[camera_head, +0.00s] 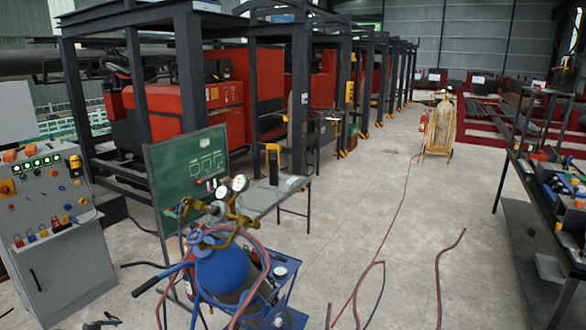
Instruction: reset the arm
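The task names no other object.
A blue gas-cylinder cart (222,268) with gauges and hoses stands in front. A grey control cabinet (48,215) is at left, a green board (188,172) behind the cart, a tool bench (555,190) at right. Hoses (438,280) lie on the otherwise open concrete floor (400,220).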

